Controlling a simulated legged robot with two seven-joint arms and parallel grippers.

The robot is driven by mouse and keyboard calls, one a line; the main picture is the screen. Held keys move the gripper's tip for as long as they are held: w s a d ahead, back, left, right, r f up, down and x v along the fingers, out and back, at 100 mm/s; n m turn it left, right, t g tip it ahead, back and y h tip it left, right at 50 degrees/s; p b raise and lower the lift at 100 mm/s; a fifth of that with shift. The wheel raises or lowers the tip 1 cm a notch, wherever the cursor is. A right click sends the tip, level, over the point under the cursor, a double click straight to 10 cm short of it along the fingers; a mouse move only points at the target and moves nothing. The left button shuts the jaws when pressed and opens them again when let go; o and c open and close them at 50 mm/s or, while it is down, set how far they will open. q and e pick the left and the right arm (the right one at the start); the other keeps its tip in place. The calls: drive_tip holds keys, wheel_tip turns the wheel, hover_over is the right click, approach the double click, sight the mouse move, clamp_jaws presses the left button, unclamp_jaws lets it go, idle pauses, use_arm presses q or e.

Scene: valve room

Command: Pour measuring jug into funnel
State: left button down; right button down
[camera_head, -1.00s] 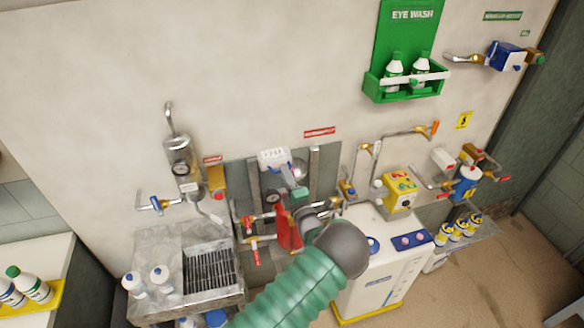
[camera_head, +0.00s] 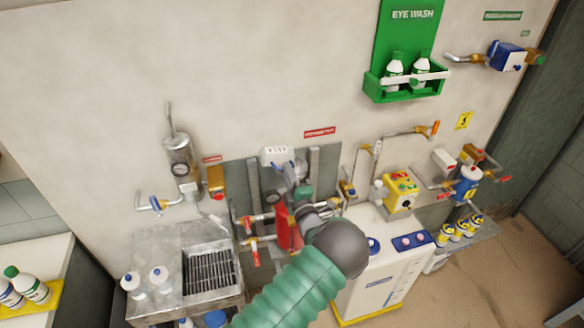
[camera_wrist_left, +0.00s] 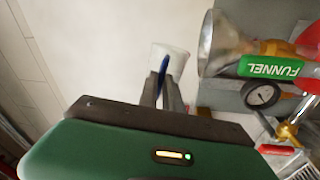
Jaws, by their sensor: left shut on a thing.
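The measuring jug (camera_wrist_left: 172,52) is whitish with a blue handle (camera_wrist_left: 164,66) in the left wrist view. My left gripper (camera_wrist_left: 161,88) is shut on that handle. The steel funnel (camera_wrist_left: 226,45) is beside the jug, to its right in that view, with a visible gap. A green FUNNEL label (camera_wrist_left: 270,67) is by its neck. In the head view, the blue handle (camera_head: 284,168) shows small beyond my left gripper (camera_head: 299,190). The jug's contents cannot be made out. My right gripper is not in view.
A pressure gauge (camera_wrist_left: 262,96) and red valve handle (camera_wrist_left: 277,149) are close to the funnel. A white cabinet (camera_head: 385,265) stands right and a steel sink (camera_head: 212,275) left.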

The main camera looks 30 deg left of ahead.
use_arm(q)
drive_tip(key=n, duration=0.2)
drive_tip(key=s+n+p, duration=0.1)
drive_tip(key=shift+a+f, duration=0.25)
drive_tip(key=shift+a, duration=0.05)
drive_tip(key=shift+a+f+n, duration=0.1)
drive_tip(key=shift+f+n, duration=0.25)
drive_tip(key=shift+n, duration=0.45)
drive_tip(key=s+a+f+n+g+b, duration=0.2)
drive_tip(key=n+b, duration=1.5)
drive_tip(key=b, duration=2.2)
drive_tip(key=s+a+f, duration=0.2)
drive_tip(key=s+f, duration=0.1)
drive_tip(key=s, duration=0.1)
drive_tip(key=shift+g, duration=0.4)
drive_tip(key=shift+a, duration=0.1)
drive_tip(key=shift+f, duration=0.15)
